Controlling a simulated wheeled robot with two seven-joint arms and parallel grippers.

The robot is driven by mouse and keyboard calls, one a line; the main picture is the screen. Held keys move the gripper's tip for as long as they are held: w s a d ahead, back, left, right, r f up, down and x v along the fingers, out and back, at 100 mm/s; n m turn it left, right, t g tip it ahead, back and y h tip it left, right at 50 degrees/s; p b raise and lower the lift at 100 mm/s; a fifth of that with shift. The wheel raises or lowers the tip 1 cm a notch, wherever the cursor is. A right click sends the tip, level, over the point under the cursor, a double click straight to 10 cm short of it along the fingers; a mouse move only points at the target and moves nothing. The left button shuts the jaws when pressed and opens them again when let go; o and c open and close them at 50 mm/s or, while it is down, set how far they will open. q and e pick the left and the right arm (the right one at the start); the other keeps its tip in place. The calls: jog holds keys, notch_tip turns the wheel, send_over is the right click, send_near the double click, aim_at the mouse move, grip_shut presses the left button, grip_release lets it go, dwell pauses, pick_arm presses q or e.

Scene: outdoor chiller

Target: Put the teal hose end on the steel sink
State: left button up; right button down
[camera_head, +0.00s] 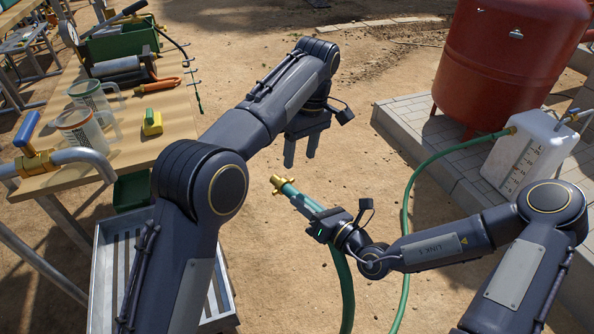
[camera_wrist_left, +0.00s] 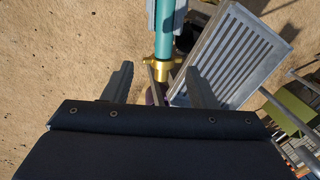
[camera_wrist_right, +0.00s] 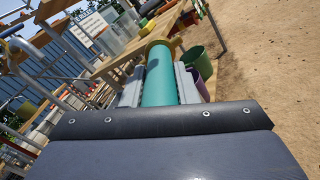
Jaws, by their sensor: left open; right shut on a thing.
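The teal hose end (camera_head: 300,197) has a brass fitting at its tip and hangs in the air, pointing up and left. My right gripper (camera_head: 322,221) is shut on it; the right wrist view shows the teal tube (camera_wrist_right: 158,82) between both fingers. My left gripper (camera_head: 300,155) is open and empty, above the brass tip. In the left wrist view the brass fitting (camera_wrist_left: 161,66) shows beyond and between the open fingers, apart from them. The steel sink (camera_head: 103,290), a grey slatted basin, is at lower left, partly hidden by my left arm; it also shows in the left wrist view (camera_wrist_left: 282,52).
A red tank (camera_head: 510,60) and white container (camera_head: 525,150) stand at right. Sandy ground lies between.

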aim_at(294, 189)
pick_arm(q)
jog(key=f, duration=0.3)
jog(key=s+a+f, duration=0.1)
jog(key=f, duration=0.6)
jog(key=shift+s+a+f, duration=0.15)
jog(key=shift+a+f, duration=0.1)
jog(key=shift+f, duration=0.1)
jog(key=c, duration=1.1)
pick_arm(e)
jog(key=shift+a, duration=0.1)
pick_arm(q)
jog(key=shift+r, duration=0.1)
grip_shut()
pick_arm(e)
jog(key=c, duration=1.1)
grip_release()
jog(key=shift+s, duration=0.1)
jog(key=shift+o, duration=0.2)
